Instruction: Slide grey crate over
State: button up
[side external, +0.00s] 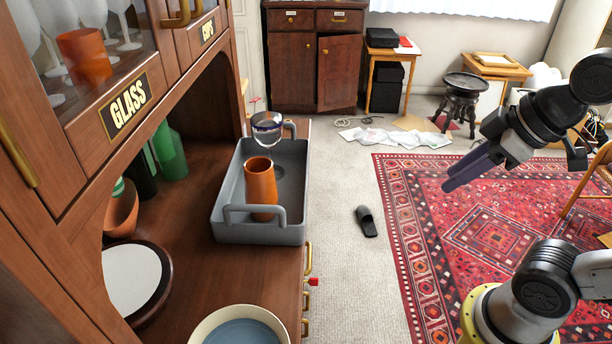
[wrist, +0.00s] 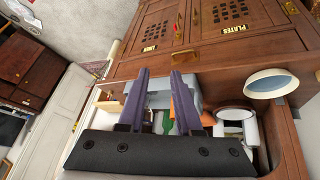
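The grey crate (side external: 228,190) stands on the wooden counter of the cabinet in the side external view, close to the counter's right edge. It has a raised handle at each end. An orange tumbler (side external: 261,183) stands inside it, with a clear blue-rimmed glass (side external: 267,127) at its far end. My gripper (side external: 448,187) is in the air over the rug, well to the right of the crate, and is empty. In the wrist view my gripper's two purple fingers (wrist: 159,75) are apart. They partly hide the crate (wrist: 160,98) and the orange tumbler (wrist: 182,108).
A cream bowl (side external: 240,312) with a blue inside stands at the counter's near end. A white plate (side external: 132,277) and an orange bowl (side external: 121,208) are to the left. Green bottles (side external: 170,150) stand behind. Bare counter (side external: 195,262) lies between crate and cream bowl.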

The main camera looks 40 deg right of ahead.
jog(key=w+r+n, duration=0.1)
jog(key=w, duration=0.1)
jog(key=w+r+n, duration=0.1)
jog(key=w+r, duration=0.1)
jog(key=w, duration=0.1)
jog(key=shift+w+a+n+g+y, duration=0.3)
jog(key=shift+a+n, duration=0.05)
jog(key=shift+n, duration=0.05)
grip_shut()
jog(key=w+f+n+g+y, duration=0.1)
jog(key=w+f+n+g, duration=0.15)
jog(key=w, duration=1.15)
jog(key=w+a+f, duration=0.1)
jog(key=w+f, duration=0.3)
jog(key=f, duration=0.3)
jog(key=w+a+f, duration=0.1)
jog(key=w+f, duration=0.3)
jog(key=f, duration=0.4)
jog(key=shift+w+a, duration=0.2)
jog(key=shift+a, duration=0.15)
jog(key=shift+g, duration=0.25)
